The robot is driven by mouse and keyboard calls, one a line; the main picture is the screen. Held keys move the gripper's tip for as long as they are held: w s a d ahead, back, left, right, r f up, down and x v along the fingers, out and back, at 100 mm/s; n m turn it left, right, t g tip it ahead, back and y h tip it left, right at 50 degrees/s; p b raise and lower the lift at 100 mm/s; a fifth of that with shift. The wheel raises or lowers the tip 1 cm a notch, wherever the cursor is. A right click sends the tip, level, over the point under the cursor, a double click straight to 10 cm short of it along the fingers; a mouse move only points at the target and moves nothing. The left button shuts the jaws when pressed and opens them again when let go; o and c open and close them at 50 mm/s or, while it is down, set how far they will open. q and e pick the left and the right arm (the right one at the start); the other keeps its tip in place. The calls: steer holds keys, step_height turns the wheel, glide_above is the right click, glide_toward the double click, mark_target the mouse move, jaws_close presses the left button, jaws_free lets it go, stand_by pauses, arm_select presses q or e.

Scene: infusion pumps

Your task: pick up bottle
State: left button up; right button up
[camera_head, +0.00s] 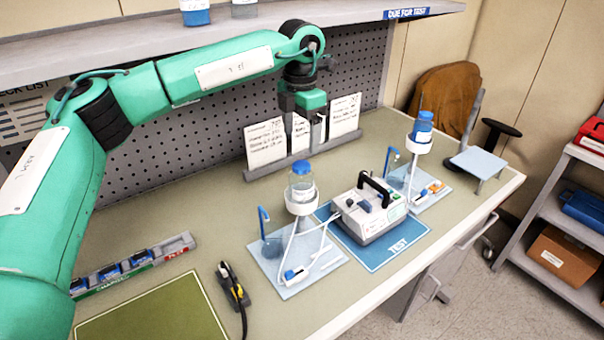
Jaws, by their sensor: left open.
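A clear bottle with a blue cap (301,183) sits upright in the white ring of a stand on the left blue-grey plate (285,287). A blue bottle (422,127) sits in a similar ring holder on the right plate (437,197). Two more bottles, one with blue liquid (195,13) and one paler (244,9), stand on the upper shelf, their tops cut off. My left gripper (309,143) points down, open and empty, above and slightly behind the clear bottle, in front of the paper cards. My right gripper is not in view.
A white pump unit with a black handle (368,208) stands on a blue TEST mat (380,255) between the plates. Paper cards (265,143) stand in a rack behind. A charging strip (140,262), a black cabled device (233,286) and a green mat (155,315) lie front left.

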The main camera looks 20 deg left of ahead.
mark_target(301, 163)
arm_select(q)
steer(key=f, duration=0.2)
steer(key=f+p, duration=0.1)
steer(key=f, duration=0.1)
steer(key=f+p, duration=0.1)
steer(key=f, duration=0.2)
steer(key=shift+s, duration=0.25)
steer(key=shift+w+f, duration=0.1)
steer(key=shift+f, duration=0.4)
steer(key=shift+s+d+f+p, duration=0.1)
steer(key=shift+s+f+p, duration=0.2)
steer(key=shift+p, duration=0.15)
step_height(301, 163, down, 4)
steer(key=shift+s+d+f+p, duration=0.1)
steer(key=shift+s+f+p, duration=0.1)
steer(key=shift+p, duration=0.7)
steer(key=c, duration=1.1)
steer(key=shift+o, duration=0.2)
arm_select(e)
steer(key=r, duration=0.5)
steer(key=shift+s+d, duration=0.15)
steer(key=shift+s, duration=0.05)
